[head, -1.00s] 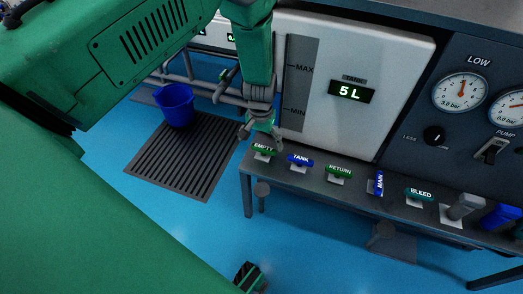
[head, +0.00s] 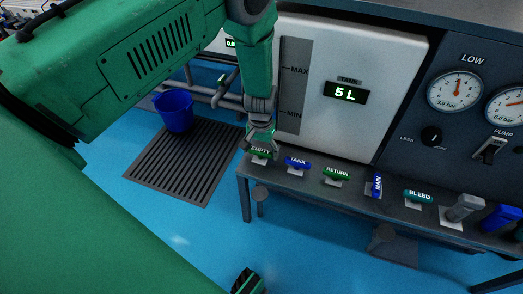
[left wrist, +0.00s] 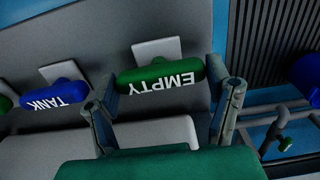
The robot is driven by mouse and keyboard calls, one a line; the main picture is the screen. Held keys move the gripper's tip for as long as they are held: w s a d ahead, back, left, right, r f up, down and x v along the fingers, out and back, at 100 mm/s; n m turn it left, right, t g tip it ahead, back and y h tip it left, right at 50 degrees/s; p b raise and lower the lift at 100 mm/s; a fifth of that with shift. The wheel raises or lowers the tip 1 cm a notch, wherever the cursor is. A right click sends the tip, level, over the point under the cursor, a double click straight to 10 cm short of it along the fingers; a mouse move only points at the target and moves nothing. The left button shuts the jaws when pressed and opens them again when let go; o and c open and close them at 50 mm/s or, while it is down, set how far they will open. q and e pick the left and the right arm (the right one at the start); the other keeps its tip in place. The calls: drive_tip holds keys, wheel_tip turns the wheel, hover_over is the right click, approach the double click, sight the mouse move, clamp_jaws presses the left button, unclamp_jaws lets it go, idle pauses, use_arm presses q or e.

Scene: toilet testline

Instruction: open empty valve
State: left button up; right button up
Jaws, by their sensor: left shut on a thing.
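The green EMPTY valve handle (left wrist: 162,78) lies crosswise in the left wrist view, with its white label and a grey plate behind it. In the head view the EMPTY handle (head: 260,153) is at the left end of the valve row, partly covered by my gripper. My left gripper (left wrist: 162,95) has one finger at each end of the handle and is shut on it. In the head view my left gripper (head: 261,145) points down onto the handle. My right gripper cannot be made out; a small green and black part shows at the bottom edge.
To the right are the blue TANK handle (head: 298,162), green RETURN handle (head: 337,173), blue MAIN handle (head: 377,184) and BLEED handle (head: 418,196). The tank display (head: 346,93) reads 5 L.

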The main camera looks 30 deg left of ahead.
use_arm(q)
drive_tip(key=shift+n, duration=0.3)
drive_tip(key=shift+s+r+n+p, duration=0.1)
drive_tip(key=shift+n+p, duration=0.55)
drive_tip(key=shift+n, duration=0.05)
drive_tip(key=shift+a+n+p, duration=0.1)
drive_tip(key=shift+n+p, duration=0.35)
drive_tip(key=shift+n, duration=0.35)
drive_tip(key=shift+n+p, duration=0.4)
drive_tip(key=shift+n, duration=0.8)
drive_tip(key=shift+n+p, duration=0.3)
drive_tip(key=shift+n, duration=1.2)
drive_tip(key=shift+d+f, duration=0.2)
drive_tip(key=o, duration=1.1)
drive_tip(key=shift+o, duration=0.2)
